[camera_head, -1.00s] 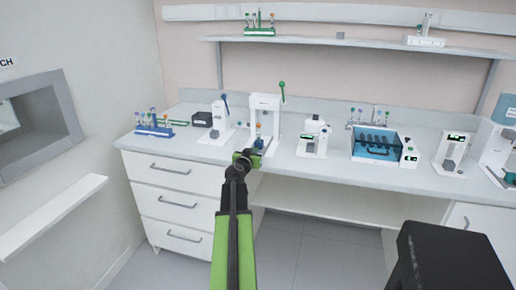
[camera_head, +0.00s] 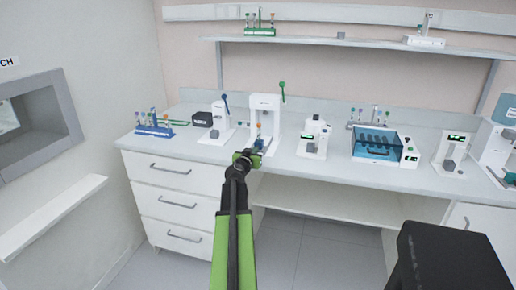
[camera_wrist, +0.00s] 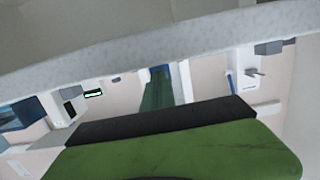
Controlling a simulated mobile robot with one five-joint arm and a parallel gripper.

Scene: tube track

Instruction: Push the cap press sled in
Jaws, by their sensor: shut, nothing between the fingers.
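The cap press is likely the white frame (camera_head: 265,103) with the green lever (camera_head: 282,88), on the counter. A small blue sled (camera_head: 259,141) sits at its foot, with an orange-capped tube (camera_head: 258,127) standing above it. My gripper (camera_head: 257,149) is shut and empty at the counter's front edge, just in front of the sled. In the head view it overlaps the sled's near side, so I cannot tell whether they touch.
A second white press (camera_head: 216,125) with a blue lever stands to the left. A white device (camera_head: 312,139) and a blue-lidded box (camera_head: 377,145) stand to the right. A blue tube rack (camera_head: 154,131) is at the far left. The counter front is largely clear.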

